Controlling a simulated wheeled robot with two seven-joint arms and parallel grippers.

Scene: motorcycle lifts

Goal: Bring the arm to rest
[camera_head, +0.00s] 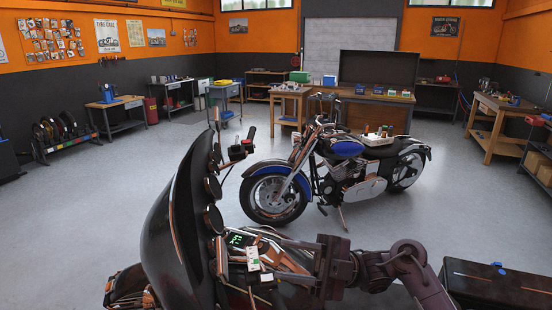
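My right gripper (280,260) reaches in from the lower right over the near dark motorcycle (172,235). Its two fingers point left and look spread apart, with a gap between them. A small white box-like item (253,258) lies just left of the fingertips, beside a lit green display (235,240) on the motorcycle; I cannot tell whether the fingers touch it. My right arm (405,262) runs from the gripper to the bottom right. My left gripper and arm are not in view.
A dark chest (500,282) is at the lower right. Workbenches (493,109) line the walls.

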